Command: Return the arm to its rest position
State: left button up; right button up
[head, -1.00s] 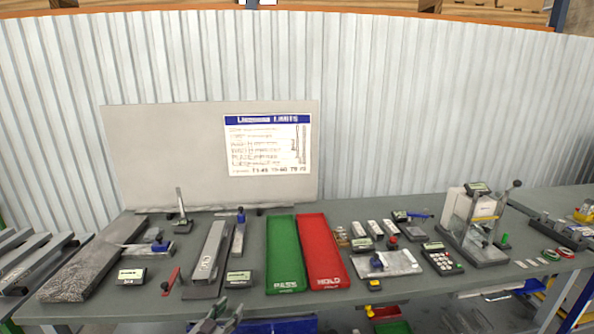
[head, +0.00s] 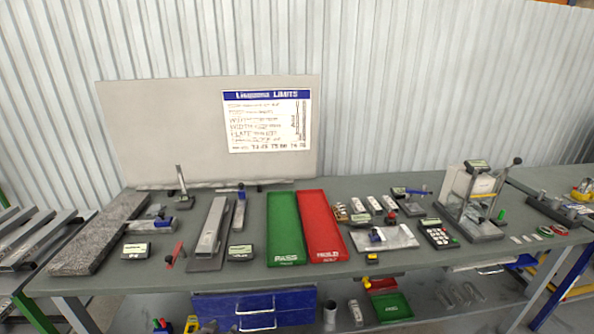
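Neither of my grippers can be made out in the head view now. No arm of mine reaches over the grey table (head: 345,270). The green PASS tray (head: 286,232) and the red HOLD tray (head: 322,232) lie side by side in the middle of the table, both looking empty. A grey channel-shaped piece (head: 213,228) lies on a plate left of the trays. A long speckled grey block (head: 100,235) lies at the table's left end.
A white board with a limits sheet (head: 267,120) stands at the back. A test stand with a lever (head: 472,200) is at the right, a keypad device (head: 438,235) beside it. Blue drawers (head: 255,308) and several loose items sit below. The front edge is clear.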

pick_arm(q)
jog(key=shift+s+a+r+g, duration=0.75)
jog(key=shift+s+g, duration=1.95)
jog(key=shift+s, duration=4.7)
notch_tip(320, 180, down, 39)
jog(key=s+g+b, duration=0.1)
jog(key=s+b, duration=0.2)
jog(key=b, duration=0.2)
jog(key=s+a+f+b, duration=0.2)
jog(key=s+a+f, duration=0.1)
jog(key=s+f, duration=0.7)
jog(key=s+a+f+g+b, duration=0.1)
jog(key=s+a+f+b, duration=0.2)
jog(key=s+f, duration=0.7)
notch_tip(320, 180, down, 4)
jog(key=shift+s+a+r+m+y, duration=0.25)
jog(key=shift+s+a+m+y, duration=0.1)
jog(key=shift+a+y, duration=0.1)
pick_arm(e)
jog(key=w+d+f, duration=0.1)
jog(key=d+f, duration=0.2)
jog(key=f, duration=0.7)
jog(key=shift+w+d, duration=0.3)
jog(key=shift+d, duration=0.05)
